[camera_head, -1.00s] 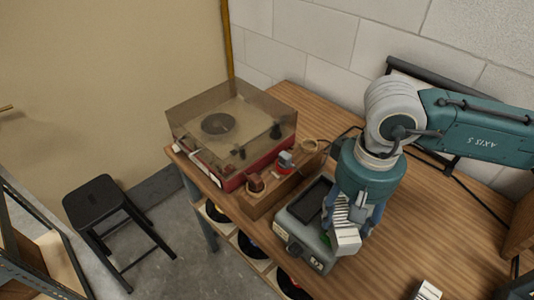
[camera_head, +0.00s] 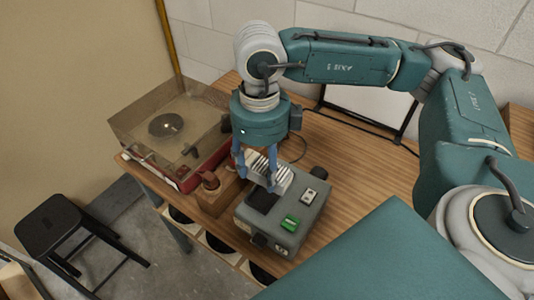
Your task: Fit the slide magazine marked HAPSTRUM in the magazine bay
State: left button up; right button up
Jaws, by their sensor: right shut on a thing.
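The white, ribbed slide magazine (camera_head: 277,174) is in my right gripper (camera_head: 257,178), which is shut on it. No name can be read on the magazine. They are at the back edge of the grey slide projector (camera_head: 272,236), whose dark recess, seemingly the magazine bay (camera_head: 262,201), shows open just in front of the magazine. The fingers hide part of the magazine, and I cannot tell whether its lower end touches the projector. My left gripper is not in view.
A red record player (camera_head: 197,172) with a smoky lid (camera_head: 150,110) stands to the left. A wooden box (camera_head: 222,197) stands close beside the projector. The wooden table (camera_head: 345,195) is clear to the right. A white framed panel (camera_head: 365,107) leans at the back wall. A black stool (camera_head: 50,222) stands on the floor.

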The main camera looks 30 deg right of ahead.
jog(key=m, duration=0.4)
jog(key=d+m, duration=0.1)
jog(key=m, duration=0.1)
jog(key=shift+w+r, duration=0.25)
jog(key=shift+r, duration=0.05)
jog(key=m, duration=0.3)
jog(key=shift+w+d+r+m, duration=0.1)
jog(key=shift+d+m, duration=0.05)
jog(key=shift+m, duration=0.15)
jog(key=m, duration=0.4)
jog(key=shift+w+d+r+m, duration=0.15)
jog(key=shift+d+m, duration=0.1)
jog(key=shift+m, duration=0.05)
jog(key=m, duration=0.3)
jog(key=shift+w+d+r+m, duration=0.1)
jog(key=shift+d+m, duration=0.15)
jog(key=shift+m, duration=0.15)
jog(key=shift+f, duration=0.2)
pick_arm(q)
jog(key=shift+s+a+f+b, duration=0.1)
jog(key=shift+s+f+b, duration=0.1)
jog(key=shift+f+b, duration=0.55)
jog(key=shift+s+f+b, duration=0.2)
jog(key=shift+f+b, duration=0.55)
pick_arm(e)
jog(key=shift+f, duration=2.7)
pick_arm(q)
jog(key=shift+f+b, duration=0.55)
